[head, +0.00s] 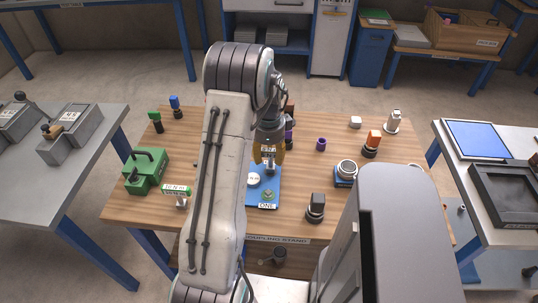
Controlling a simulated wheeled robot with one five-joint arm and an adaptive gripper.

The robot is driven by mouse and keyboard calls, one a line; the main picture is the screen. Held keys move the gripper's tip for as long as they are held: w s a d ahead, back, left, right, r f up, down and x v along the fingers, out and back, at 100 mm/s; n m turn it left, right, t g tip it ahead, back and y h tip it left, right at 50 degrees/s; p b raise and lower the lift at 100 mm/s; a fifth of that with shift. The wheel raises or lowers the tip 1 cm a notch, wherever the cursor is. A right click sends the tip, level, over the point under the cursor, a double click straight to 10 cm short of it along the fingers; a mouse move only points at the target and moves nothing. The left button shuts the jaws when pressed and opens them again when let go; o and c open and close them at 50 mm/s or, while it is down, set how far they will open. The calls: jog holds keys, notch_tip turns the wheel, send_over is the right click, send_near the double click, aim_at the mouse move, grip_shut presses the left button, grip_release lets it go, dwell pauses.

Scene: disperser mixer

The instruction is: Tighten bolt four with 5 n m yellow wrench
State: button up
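The blue coupling plate (266,197) lies near the middle of the wooden table, with a round white label, a green piece and a label reading ONE at its front. My gripper (269,147) points down over the plate's far part. The yellow wrench (262,156), with a small white label, is at the end of my gripper and appears held in it. My fingers are mostly hidden by my wrist. A metal part shows just below the wrench; I cannot tell whether they touch. Bolt four cannot be made out; my arm and gripper cover part of the plate.
A green-labelled wrench (177,190) and a green case (146,172) are at the table's left. A blue-based ring (345,173), a black-topped part (316,207) and a purple cup (321,144) are at the right. Side benches flank the wooden table (215,228).

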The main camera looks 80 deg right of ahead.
jog(key=shift+o, duration=0.2)
jog(key=shift+r, duration=0.1)
notch_tip(320, 180, up, 12)
dwell(0.6)
jog(key=shift+o, duration=0.9)
jog(key=f+b, duration=0.1)
jog(key=f, duration=0.2)
jog(key=f+b, duration=0.1)
jog(key=f, duration=0.2)
jog(key=shift+s+f, duration=0.2)
jog(key=shift+f, duration=3.7)
jog(key=shift+c, duration=0.3)
grip_shut()
